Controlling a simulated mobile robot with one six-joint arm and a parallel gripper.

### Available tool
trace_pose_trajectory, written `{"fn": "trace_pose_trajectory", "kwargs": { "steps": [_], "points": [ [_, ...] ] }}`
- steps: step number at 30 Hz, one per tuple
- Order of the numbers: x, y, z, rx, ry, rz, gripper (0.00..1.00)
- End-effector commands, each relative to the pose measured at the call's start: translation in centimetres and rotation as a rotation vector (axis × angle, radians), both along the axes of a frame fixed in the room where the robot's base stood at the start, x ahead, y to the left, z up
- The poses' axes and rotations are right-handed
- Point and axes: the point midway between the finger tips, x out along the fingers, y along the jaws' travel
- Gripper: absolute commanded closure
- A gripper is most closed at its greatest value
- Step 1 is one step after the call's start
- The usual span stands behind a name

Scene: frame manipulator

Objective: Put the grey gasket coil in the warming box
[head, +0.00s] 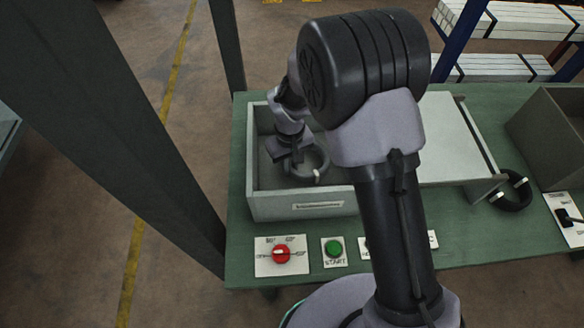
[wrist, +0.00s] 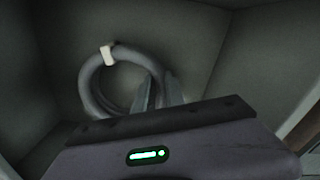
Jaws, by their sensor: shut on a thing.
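The warming box (head: 275,207) is a pale grey open-topped box on the green table, its left part uncovered. The grey gasket coil (head: 322,168), a ring with a white tie, is inside the box walls. In the wrist view the coil (wrist: 88,78) shows near the box's inner walls, its white tie at the top. My gripper (head: 297,160) reaches down into the box from above. In the wrist view its fingers (wrist: 158,92) are shut on the coil's right side. I cannot tell whether the coil touches the box floor.
A pale lid (head: 450,135) covers the box's right part. A black coil (head: 511,190) with white ties lies right of the box. A red knob (head: 281,254) and green START button (head: 334,248) are in front. A grey bin (head: 550,125) stands at the right.

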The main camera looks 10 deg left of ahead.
Motion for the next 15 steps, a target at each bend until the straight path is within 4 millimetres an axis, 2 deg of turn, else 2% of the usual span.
{"fn": "trace_pose_trajectory", "kwargs": {
  "steps": [1, 2, 12, 13, 15],
  "points": [
    [-0.08, -0.05, -1.24, -0.001, 0.003, -0.001, 1.0],
    [-0.04, -0.03, -1.56, -0.001, 0.002, 0.0, 1.0],
    [0.02, -0.02, -1.91, 0.0, 0.0, 0.0, 1.0],
    [0.0, -0.01, -1.81, 0.0, 0.0, 0.0, 0.8],
    [0.0, -0.01, -1.76, 0.0, 0.0, 0.0, 0.66]
  ]
}}
